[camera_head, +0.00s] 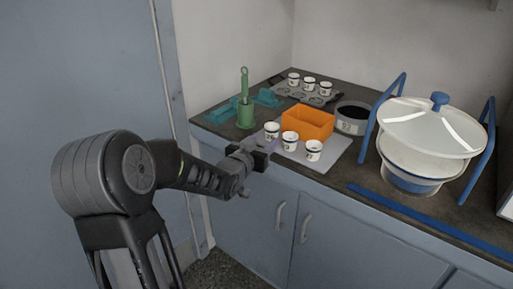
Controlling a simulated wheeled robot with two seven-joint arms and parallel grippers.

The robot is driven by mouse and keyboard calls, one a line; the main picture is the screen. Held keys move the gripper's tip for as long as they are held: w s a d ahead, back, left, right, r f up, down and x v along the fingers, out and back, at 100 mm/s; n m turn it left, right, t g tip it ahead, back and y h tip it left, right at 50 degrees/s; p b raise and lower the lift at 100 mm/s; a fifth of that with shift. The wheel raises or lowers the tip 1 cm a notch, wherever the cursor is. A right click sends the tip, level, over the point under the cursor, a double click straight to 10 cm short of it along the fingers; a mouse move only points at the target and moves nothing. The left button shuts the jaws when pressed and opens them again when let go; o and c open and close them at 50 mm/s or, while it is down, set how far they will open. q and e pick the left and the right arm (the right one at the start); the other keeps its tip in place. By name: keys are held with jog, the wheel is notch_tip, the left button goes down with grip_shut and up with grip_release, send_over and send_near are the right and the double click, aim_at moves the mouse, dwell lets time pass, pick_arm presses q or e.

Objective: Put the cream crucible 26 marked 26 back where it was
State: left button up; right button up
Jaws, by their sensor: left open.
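Three cream crucibles with dark markings stand upright on a light grey mat (333,162) near the counter's front edge: a left one (272,130), a middle one (290,141) and a right one (313,150). The markings are too small to tell surely which is 26. A grey rack (329,100) at the back holds three more crucibles (310,83) in its rear row; its front row shows empty round places. My left gripper (266,150) is open at the counter's front edge, just in front of the left crucible. Its fingertips are hard to make out. My right gripper is out of view.
An orange bin (308,123) stands behind the front crucibles. A dark-mouthed container (351,119) is right of it.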

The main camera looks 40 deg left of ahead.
pick_arm(q)
jog(key=v, duration=0.5)
dwell(0.5)
